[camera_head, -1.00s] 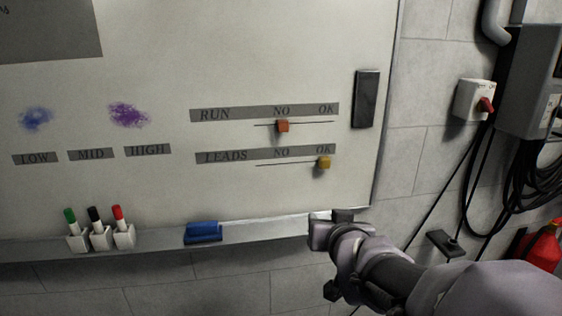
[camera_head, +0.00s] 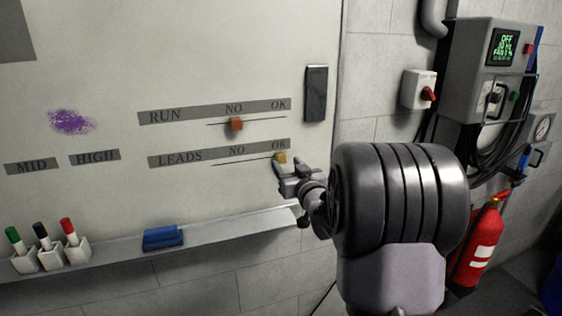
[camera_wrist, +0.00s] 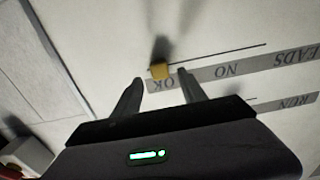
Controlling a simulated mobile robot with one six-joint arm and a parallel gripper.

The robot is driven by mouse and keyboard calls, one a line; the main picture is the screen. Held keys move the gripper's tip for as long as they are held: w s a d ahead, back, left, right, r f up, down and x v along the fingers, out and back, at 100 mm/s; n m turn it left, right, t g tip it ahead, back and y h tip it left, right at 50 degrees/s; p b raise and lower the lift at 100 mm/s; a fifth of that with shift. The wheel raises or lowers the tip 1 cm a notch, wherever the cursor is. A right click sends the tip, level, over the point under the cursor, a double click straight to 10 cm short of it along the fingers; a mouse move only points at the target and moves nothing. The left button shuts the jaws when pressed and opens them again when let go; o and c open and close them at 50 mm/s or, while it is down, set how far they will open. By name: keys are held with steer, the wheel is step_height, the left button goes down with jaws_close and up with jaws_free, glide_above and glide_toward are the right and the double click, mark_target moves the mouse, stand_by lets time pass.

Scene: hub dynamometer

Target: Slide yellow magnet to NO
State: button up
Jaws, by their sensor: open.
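The yellow magnet (camera_head: 280,158) sits on the LEADS line of the whiteboard, under the OK label. The NO label (camera_head: 237,150) of that row is to its left. My gripper (camera_head: 293,170) is close to the magnet, just below and right of it in the head view. In the wrist view the magnet (camera_wrist: 160,71) lies ahead of my two open fingers (camera_wrist: 158,88), between their lines and just past the tips. The gripper is open and empty. Whether a finger touches the magnet cannot be told.
An orange magnet (camera_head: 236,124) sits under NO on the RUN line above. A black block (camera_head: 316,93) is on the board's right edge. The tray below holds a blue eraser (camera_head: 163,238) and several marker items. A red-handled switch (camera_head: 420,90) is on the wall at right.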

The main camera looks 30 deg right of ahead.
mark_target(282, 159)
steer(key=x, duration=0.4)
steer(key=shift+w, duration=0.15)
jaws_close()
stand_by(1.3)
